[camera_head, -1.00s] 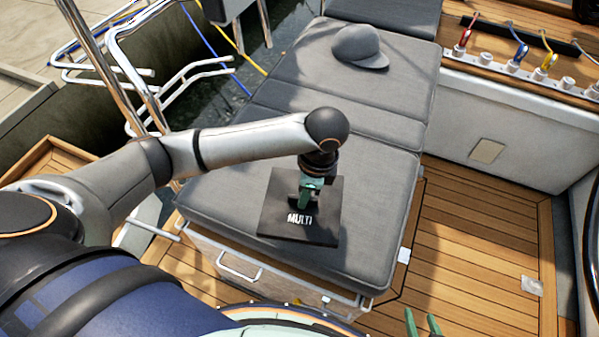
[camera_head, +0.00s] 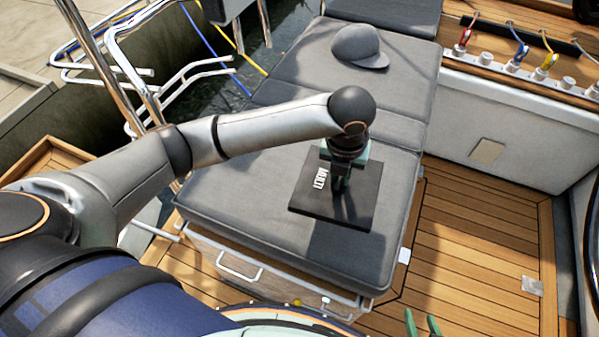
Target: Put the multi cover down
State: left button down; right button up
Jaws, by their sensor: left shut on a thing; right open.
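The multi cover (camera_head: 318,205) is a flat dark square plate with white "MULTI" lettering, seen over the near grey seat cushion (camera_head: 235,212). My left gripper (camera_head: 343,183) points down and is shut on the cover near its middle. A dark shadow lies on the cushion in front of the cover; I cannot tell whether the cover touches the cushion or hangs just above it. My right gripper (camera_head: 424,325) shows only its green fingertips at the bottom edge, open and apart from everything.
A grey cap (camera_head: 358,46) lies on the far cushion. The near cushion is bare around the cover. A white wall with a wooden ledge and coloured ropes (camera_head: 520,52) stands at the right. Wooden deck (camera_head: 460,240) lies right of the seat. Steel rails stand at the left.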

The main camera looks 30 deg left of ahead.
aim_at(307, 159)
pick_arm(q)
jog(key=shift+w+d+r+m, duration=0.1)
jog(key=shift+d+m, duration=0.05)
jog(key=shift+m, duration=0.25)
jog(key=w+a+f, duration=0.1)
jog(key=a, duration=0.2)
jog(key=w+a+f, duration=0.1)
jog(key=a, duration=0.2)
jog(key=w+a+f, duration=0.1)
jog(key=a+f, duration=0.1)
jog(key=a, duration=0.1)
jog(key=a+f, duration=0.1)
jog(key=w+a+f, duration=0.1)
jog(key=f, duration=0.1)
jog(key=a+f, duration=0.1)
jog(key=f, duration=0.1)
jog(key=shift+w+a+f, duration=0.1)
jog(key=shift+w+a, duration=0.1)
jog(key=shift+a, duration=0.15)
jog(key=shift+w+a+f, duration=0.1)
jog(key=shift+a+f, duration=0.05)
jog(key=shift+f, duration=0.8)
jog(key=shift+a+f, duration=0.15)
jog(key=shift+f, duration=0.8)
jog(key=shift+f, duration=0.1)
